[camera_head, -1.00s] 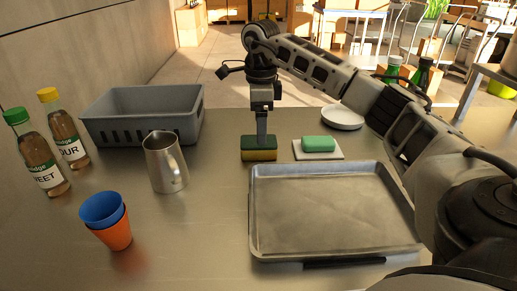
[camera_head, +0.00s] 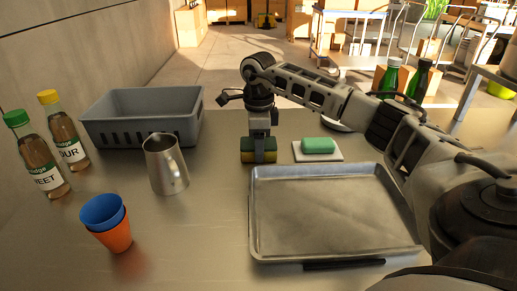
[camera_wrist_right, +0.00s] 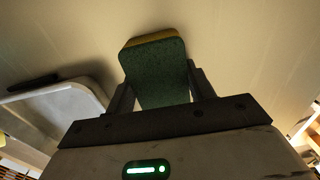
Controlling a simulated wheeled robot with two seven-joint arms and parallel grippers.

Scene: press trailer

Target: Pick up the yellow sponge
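The sponge (camera_head: 245,152), yellow with a dark green layer, lies on the metal counter behind the tray. My right gripper (camera_head: 259,152) points straight down over it, with one finger in front of the sponge's near side. In the right wrist view the sponge (camera_wrist_right: 158,72) sits between the two fingers (camera_wrist_right: 160,88), with its green face towards the camera. The fingers are very close to its sides; I cannot tell whether they press on it. My left gripper is not in view.
A metal tray (camera_head: 330,215) lies in front of the sponge. A green soap bar (camera_head: 319,145) on a white dish is to its right. A metal jug (camera_head: 165,165), grey crate (camera_head: 140,130), stacked cups (camera_head: 107,222) and two bottles (camera_head: 40,160) stand left. The counter between jug and tray is clear.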

